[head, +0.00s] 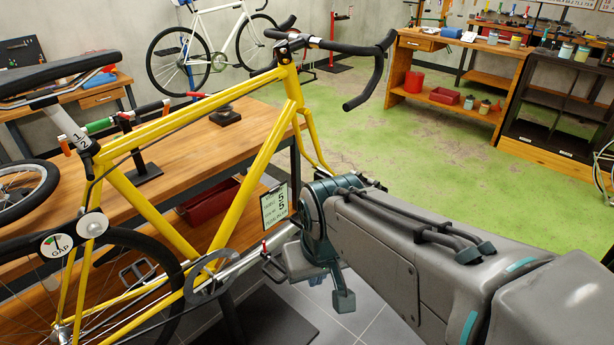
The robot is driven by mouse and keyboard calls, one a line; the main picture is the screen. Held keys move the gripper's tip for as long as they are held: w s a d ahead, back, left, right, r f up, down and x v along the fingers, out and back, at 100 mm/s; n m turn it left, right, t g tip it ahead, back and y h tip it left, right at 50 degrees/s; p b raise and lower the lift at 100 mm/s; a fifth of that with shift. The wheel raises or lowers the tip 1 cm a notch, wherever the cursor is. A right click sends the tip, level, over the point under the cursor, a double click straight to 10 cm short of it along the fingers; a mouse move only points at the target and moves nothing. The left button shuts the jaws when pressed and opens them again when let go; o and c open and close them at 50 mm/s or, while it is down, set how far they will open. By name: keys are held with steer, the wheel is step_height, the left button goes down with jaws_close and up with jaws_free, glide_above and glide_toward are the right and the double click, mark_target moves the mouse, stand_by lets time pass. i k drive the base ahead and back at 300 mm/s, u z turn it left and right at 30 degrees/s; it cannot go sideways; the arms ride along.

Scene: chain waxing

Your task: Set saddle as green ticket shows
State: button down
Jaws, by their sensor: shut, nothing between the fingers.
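The black saddle (70,68) sits at the upper left on a grey seatpost (66,124) in the yellow bike frame (190,118). A small plate marked 1 and 2 (81,139) is at the seat-tube top, beside an orange-tipped lever (64,145). A pale green ticket (274,205) hangs near the bench edge with large figures that look like 5 and 5; its small print is unreadable. My gripper (333,291) is low in the middle, right of the ticket and far from the saddle. It is shut and empty, partly hidden by my wrist.
A round GAP dial (57,245) is near the rear wheel. The wooden bench (180,140) stands behind the bike, with a red bin (208,203) below. The bike's crank and pedal are close left of my gripper. Green floor (430,130) is clear beyond.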

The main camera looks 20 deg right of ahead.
mark_target(13, 82)
steer(key=u, duration=1.2)
steer(key=k, duration=0.5)
steer(key=z, duration=1.7)
steer(key=i, duration=1.1)
steer(key=u, duration=2.05)
